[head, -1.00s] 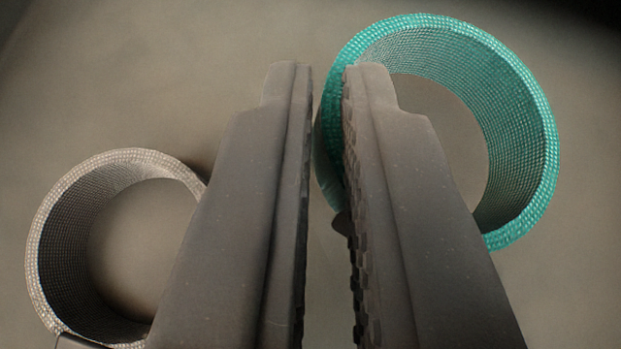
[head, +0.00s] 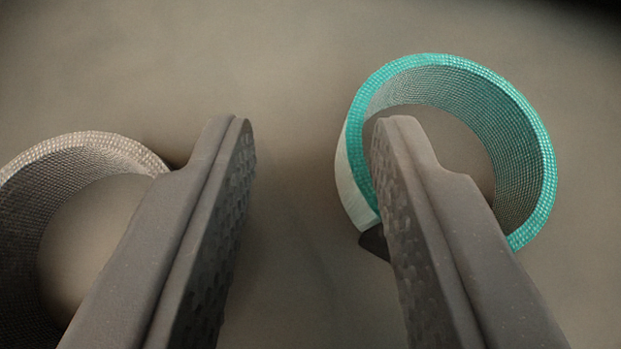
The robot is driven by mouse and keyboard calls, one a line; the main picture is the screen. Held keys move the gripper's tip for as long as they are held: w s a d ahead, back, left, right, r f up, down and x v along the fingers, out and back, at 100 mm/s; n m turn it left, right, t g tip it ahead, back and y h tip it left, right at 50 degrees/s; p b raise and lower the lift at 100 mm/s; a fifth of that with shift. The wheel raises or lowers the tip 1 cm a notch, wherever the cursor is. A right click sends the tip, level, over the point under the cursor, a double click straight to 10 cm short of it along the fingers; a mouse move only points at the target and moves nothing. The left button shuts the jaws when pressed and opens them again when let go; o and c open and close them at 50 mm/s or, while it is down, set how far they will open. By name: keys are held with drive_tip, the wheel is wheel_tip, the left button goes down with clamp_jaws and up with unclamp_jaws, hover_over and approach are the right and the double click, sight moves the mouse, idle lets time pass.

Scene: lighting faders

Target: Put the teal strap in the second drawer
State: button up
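The teal strap (head: 537,140) is a rolled woven ring standing on its edge on a grey-brown surface, at the right of the head view. A pale patch shows on its outer left side, with a small dark piece below it. My gripper (head: 312,145) is open, with nothing between its fingers. The right finger overlaps the teal ring's opening and left wall in the picture, and hides part of it. I cannot tell whether it touches the strap. The second drawer is not in view.
A beige woven strap (head: 85,146), also rolled into a ring, stands at the left and is partly hidden by my left finger. The surface between the two rings is clear, and so is the area behind them.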

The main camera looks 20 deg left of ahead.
drive_tip(key=shift+p+v, duration=0.7)
drive_tip(key=shift+v, duration=2.25)
drive_tip(key=shift+r, duration=0.1)
